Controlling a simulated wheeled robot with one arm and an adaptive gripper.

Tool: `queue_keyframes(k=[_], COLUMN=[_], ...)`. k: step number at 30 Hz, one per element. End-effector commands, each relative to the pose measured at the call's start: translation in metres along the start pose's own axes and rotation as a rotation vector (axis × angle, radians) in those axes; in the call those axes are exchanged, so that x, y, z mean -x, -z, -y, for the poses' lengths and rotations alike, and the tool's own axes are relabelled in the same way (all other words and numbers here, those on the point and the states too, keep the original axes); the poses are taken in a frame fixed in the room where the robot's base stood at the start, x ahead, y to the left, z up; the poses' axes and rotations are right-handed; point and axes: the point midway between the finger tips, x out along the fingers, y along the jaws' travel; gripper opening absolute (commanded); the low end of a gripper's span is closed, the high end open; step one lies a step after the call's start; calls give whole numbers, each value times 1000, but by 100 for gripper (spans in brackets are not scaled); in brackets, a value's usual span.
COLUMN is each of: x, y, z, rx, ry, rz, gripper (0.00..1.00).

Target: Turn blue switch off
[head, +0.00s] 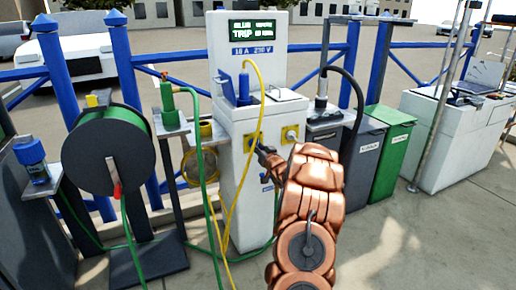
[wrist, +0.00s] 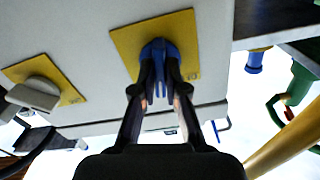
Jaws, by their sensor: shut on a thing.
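The blue switch (wrist: 159,50) sits on a yellow plate (wrist: 185,32) on the white pedestal (head: 239,185). In the wrist view my gripper (wrist: 160,78) has its two black fingers closed on either side of the switch. In the head view my gripper (head: 259,148) is at the left yellow plate (head: 252,137) on the pedestal front, and the switch is hidden there. The lower part of the switch shows between the fingers in the wrist view.
A grey knob (wrist: 34,95) on a second yellow plate is beside it. A yellow hose (head: 229,195) hangs close to my gripper's left. A green hose reel (head: 108,150) stands further left. Grey and green bins (head: 388,150) stand right. Open pavement lies in front.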

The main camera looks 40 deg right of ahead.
Motion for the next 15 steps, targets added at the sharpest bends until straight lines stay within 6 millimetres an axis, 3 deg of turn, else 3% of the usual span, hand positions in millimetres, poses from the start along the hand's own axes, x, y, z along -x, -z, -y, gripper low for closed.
queue_keyframes(k=[15], x=[0], y=[-3], z=[-2], rx=[492], ry=[-1], rz=[0], gripper=[0])
